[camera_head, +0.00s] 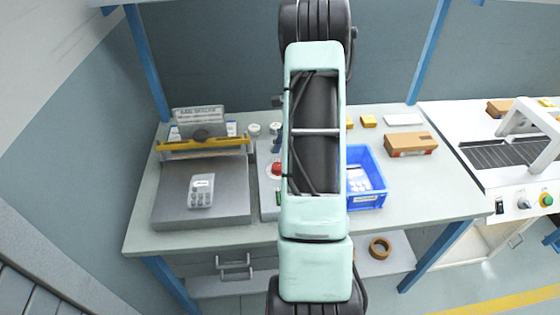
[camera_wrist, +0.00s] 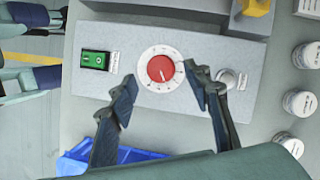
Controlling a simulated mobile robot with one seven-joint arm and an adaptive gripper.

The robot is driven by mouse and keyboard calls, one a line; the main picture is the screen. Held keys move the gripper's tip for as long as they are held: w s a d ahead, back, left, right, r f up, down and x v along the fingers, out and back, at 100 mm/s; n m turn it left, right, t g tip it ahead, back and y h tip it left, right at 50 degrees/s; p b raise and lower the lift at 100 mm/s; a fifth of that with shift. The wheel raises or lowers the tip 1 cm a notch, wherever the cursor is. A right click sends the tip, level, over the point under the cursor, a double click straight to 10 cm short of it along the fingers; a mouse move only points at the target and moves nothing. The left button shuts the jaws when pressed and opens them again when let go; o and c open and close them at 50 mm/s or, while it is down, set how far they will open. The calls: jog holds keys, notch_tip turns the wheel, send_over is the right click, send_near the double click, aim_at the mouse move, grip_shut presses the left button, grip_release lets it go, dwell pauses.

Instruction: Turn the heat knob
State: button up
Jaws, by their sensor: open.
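The heat knob (camera_wrist: 161,68) is a red round knob on a white marked dial, set in a grey control panel (camera_wrist: 130,28) in the wrist view. The right fingertip appears close to the dial's right edge, and the left fingertip is below and left of the dial. Nothing is between the fingers' pads.
A green rocker switch (camera_wrist: 96,60) and a silver round knob (camera_wrist: 230,79) flank the dial. A blue bin (camera_head: 382,180) stands right of my arm. A sealer machine (camera_head: 203,189) with a yellow bar is at left. White jars (camera_wrist: 300,103) stand beside the panel.

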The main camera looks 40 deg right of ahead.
jog(key=v, duration=0.8)
jog(key=shift+r, duration=0.25)
